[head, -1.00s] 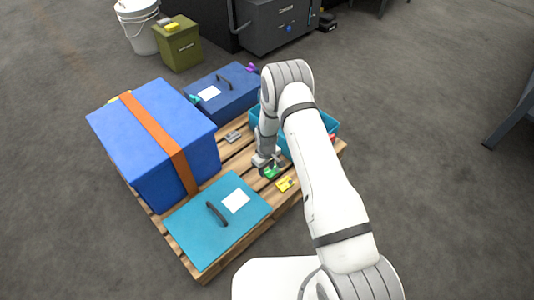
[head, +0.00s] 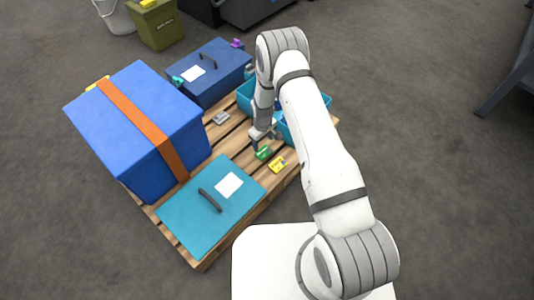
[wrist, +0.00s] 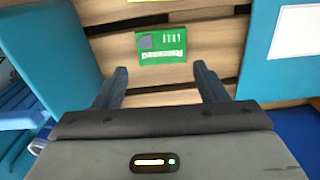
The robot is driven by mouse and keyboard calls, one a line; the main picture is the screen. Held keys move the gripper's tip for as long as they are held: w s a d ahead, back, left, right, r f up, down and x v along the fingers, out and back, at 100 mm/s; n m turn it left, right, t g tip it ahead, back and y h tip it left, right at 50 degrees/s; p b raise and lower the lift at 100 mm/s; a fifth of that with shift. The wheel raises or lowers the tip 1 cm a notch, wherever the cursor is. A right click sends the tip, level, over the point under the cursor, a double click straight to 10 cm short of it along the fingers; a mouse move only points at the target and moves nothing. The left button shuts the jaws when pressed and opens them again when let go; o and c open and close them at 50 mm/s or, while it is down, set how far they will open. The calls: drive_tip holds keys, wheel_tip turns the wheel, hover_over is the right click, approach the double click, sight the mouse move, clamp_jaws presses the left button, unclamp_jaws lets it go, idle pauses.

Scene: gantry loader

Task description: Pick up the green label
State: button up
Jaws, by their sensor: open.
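The green label (head: 263,153) lies flat on the wooden pallet, between the teal case and the teal bin. In the wrist view the green label (wrist: 161,45) shows white print and a grey patch, just beyond the fingertips. My gripper (head: 262,143) is low over the pallet beside the label. In the wrist view my gripper (wrist: 160,78) has its two fingers wide apart, with only bare pallet boards between them. The label is not between the fingers.
A yellow label (head: 278,165) lies close to the green one. The teal case (head: 180,222), blue box (head: 85,118), dark blue case (head: 228,57) and teal bin (head: 244,97) crowd the pallet. A grey tag (head: 221,118) lies on the boards (head: 237,140).

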sight(264, 152)
drive_tip(key=o, duration=0.3)
drive_tip(key=shift+s+f, duration=0.1)
drive_tip(key=shift+f, duration=0.85)
drive_tip(key=shift+o, duration=0.9)
wheel_tip(264, 152, down, 5)
drive_tip(key=b, duration=0.2)
drive_tip(key=shift+s+d+r+b, duration=0.1)
drive_tip(key=shift+s+r+b, duration=0.1)
drive_tip(key=shift+b, duration=0.15)
drive_tip(key=shift+r, duration=0.1)
drive_tip(key=shift+c, duration=0.2)
drive_tip(key=c, duration=1)
